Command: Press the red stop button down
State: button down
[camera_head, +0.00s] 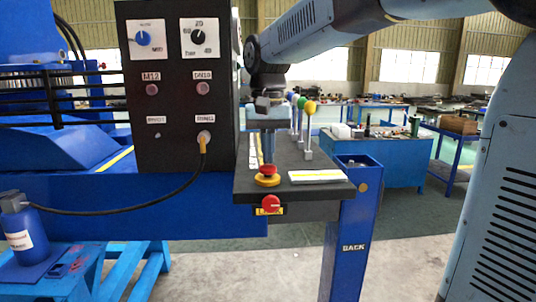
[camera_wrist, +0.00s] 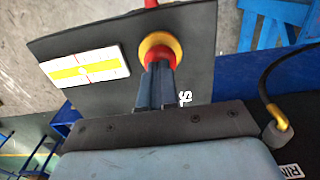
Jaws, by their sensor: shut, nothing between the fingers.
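The red stop button (camera_head: 268,169) sits on a yellow base (camera_head: 267,181) near the front edge of the dark control desk (camera_head: 235,186). In the wrist view the red button (camera_wrist: 159,53) shows inside its yellow ring, partly covered by my fingertips. My gripper (camera_head: 268,161) points straight down over the button, its fingers shut together and empty. Its fingertips also show in the wrist view (camera_wrist: 158,68), at the near side of the button. The tips are at or very close to the red cap; I cannot tell whether they touch it.
A second red knob (camera_head: 271,203) is on the desk's front face. Levers with coloured balls (camera_head: 310,107) stand right of my gripper. A white and yellow plate (camera_head: 316,176) lies right of the button. A black switch box (camera_head: 185,90) rises at the left, with a cable (camera_head: 150,204).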

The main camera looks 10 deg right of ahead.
notch_tip(320, 180, up, 13)
jog(key=shift+r, duration=0.15)
dwell(0.4)
jog(key=s+d+f+t, duration=0.5)
jog(key=s+d+f, duration=1.1)
jog(key=f, duration=0.3)
jog(key=shift+s+d+f+t, duration=0.15)
jog(key=shift+s+f+t, duration=0.25)
jog(key=shift+s, duration=0.2)
jog(key=c, duration=1.8)
grip_release()
